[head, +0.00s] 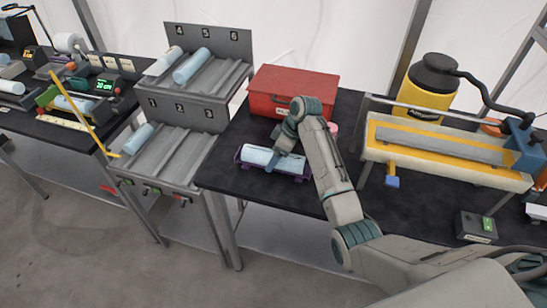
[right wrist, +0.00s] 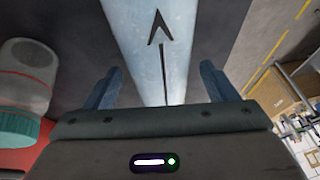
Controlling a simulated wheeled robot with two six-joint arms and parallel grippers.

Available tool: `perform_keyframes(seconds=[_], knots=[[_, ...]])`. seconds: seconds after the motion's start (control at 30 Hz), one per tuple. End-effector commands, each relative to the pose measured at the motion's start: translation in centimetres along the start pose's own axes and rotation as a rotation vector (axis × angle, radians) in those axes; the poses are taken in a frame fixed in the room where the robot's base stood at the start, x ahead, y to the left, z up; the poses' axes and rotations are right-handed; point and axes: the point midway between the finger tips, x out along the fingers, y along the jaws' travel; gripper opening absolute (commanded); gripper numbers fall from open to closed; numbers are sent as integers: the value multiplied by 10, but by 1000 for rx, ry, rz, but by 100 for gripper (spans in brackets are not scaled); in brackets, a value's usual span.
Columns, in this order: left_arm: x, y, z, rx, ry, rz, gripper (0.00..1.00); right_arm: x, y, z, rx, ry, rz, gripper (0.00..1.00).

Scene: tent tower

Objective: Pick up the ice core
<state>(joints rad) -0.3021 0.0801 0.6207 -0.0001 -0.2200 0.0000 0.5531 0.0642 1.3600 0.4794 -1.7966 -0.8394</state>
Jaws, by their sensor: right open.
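A pale blue ice core (head: 256,155) lies in a purple cradle (head: 241,163) on the black table. My left gripper is not in view. Other pale cores (head: 192,66) lie in a grey rack (head: 215,115) on the left.
A red case (head: 293,85) stands behind the cradle. A yellow canister (head: 427,90) and a long tray machine with a yellow-edged bed (head: 440,145) stand to the right. A clear jar with a teal lid (right wrist: 22,125) shows in the right wrist view. The table's front left corner is bare.

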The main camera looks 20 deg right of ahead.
Motion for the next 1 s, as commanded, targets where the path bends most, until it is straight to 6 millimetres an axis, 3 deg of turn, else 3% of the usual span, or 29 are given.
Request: perform_keyframes(seconds=[0.07,0.3,0.4,0.77,1.0], knots=[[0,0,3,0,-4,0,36,0,0,0,0,0,0,75],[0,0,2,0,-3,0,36,0,0,0,0,1,0,28],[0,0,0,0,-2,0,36,-2,0,-1,-1,2,2,14],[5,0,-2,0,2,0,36,-6,0,-4,-3,4,4,14],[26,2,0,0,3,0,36,-34,-4,-15,-5,7,8,14]])
